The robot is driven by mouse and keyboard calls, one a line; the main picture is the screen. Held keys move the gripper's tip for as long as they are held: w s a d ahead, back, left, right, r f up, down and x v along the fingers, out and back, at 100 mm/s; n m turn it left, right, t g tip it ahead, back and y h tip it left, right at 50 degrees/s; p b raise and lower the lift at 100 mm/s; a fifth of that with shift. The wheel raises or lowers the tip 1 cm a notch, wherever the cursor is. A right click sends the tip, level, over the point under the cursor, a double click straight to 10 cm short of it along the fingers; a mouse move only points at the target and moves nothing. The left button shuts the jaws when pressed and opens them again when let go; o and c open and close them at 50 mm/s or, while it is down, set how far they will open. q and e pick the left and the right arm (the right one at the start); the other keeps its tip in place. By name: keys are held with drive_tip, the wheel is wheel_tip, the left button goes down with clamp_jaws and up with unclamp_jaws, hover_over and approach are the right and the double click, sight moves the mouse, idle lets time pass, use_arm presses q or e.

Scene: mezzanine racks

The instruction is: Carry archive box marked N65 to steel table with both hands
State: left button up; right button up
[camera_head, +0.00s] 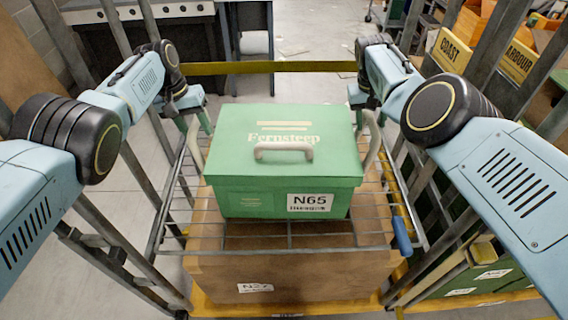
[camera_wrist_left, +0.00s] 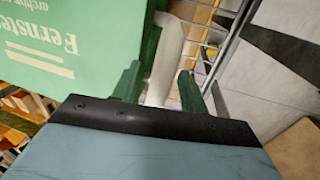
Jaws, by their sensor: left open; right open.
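A pale side handle sticks out at each end. My left gripper (camera_head: 198,122) is at its left end. In the left wrist view the open green fingers (camera_wrist_left: 158,88) stand either side of the pale side handle (camera_wrist_left: 168,55), and the box (camera_wrist_left: 60,45) is beside them. My right gripper (camera_head: 364,112) is open at the box's right end, near the right side handle (camera_head: 374,138); its fingers are partly hidden.
A yellow bar (camera_head: 275,67) crosses behind. A grey table-like unit (camera_head: 170,12) is at the back left. Racks with crates (camera_head: 515,60) fill the right.

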use_arm(q)
clamp_jaws()
use_arm(e)
clamp_jaws()
use_arm(q)
drive_tip(key=shift+w+r, duration=0.1)
drive_tip(key=shift+r, duration=0.1)
use_arm(e)
drive_tip(key=shift+w+r, duration=0.1)
drive_tip(key=shift+r, duration=0.05)
